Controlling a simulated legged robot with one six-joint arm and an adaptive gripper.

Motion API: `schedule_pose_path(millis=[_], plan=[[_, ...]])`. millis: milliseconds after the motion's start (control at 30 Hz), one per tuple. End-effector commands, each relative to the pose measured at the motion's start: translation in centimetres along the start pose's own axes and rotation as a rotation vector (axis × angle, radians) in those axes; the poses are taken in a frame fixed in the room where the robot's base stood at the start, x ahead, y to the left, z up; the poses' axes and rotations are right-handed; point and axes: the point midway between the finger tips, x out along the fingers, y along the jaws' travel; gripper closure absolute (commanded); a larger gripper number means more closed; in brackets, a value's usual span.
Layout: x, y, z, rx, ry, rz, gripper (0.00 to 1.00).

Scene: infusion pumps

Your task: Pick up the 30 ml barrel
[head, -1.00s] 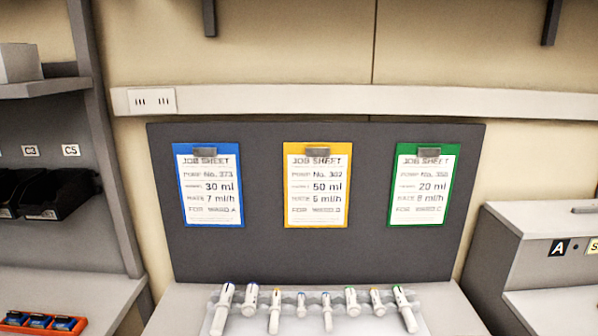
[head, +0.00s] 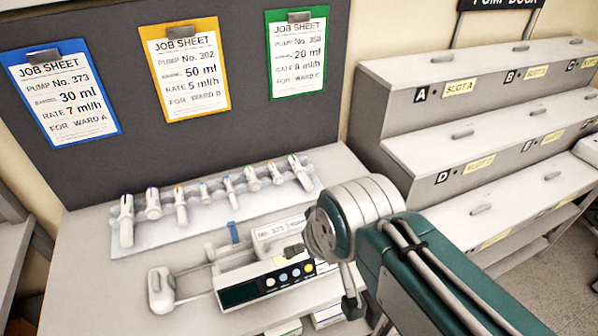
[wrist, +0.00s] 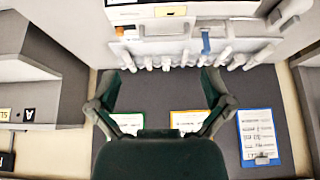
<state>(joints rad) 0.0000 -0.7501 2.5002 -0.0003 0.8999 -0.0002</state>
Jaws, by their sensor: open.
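Several white barrels with coloured ends stand in a clear rack (head: 215,208) at the back of the bench. Their sizes are too small to read, so I cannot tell which is the 30 ml one. A large barrel with a dark blue end (head: 126,220) is at the rack's left. The row also shows in the wrist view, upside down. My gripper (wrist: 160,78) is open and empty there, with the row of barrels (wrist: 180,60) beyond its fingertips, apart from them. In the head view my arm hides most of my gripper.
A pump (head: 262,286) with a dark screen lies on the bench before the rack. Blue (head: 65,95), yellow (head: 185,70) and green (head: 297,55) job sheets hang on the dark panel; the blue one reads 30 ml. A stepped pump dock (head: 480,130) stands right.

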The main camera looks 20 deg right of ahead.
Motion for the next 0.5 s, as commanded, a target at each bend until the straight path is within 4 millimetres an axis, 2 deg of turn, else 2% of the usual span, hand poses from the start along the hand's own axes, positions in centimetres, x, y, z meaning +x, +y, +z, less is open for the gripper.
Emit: schedule_pose_path(millis=[233,267,300,367,500], plan=[[0.0,0.0,0.0,0.0,0.0,0.0,0.0],[0.0,0.0,0.0,0.0,0.0,0.0,0.09],[0.0,0.0,-0.1,0.0,0.0,0.0,0.27],[0.0,0.1,-0.4,0.0,-0.001,0.002,0.51],[0.5,0.5,-2.5,-0.002,-0.01,0.016,0.51]])
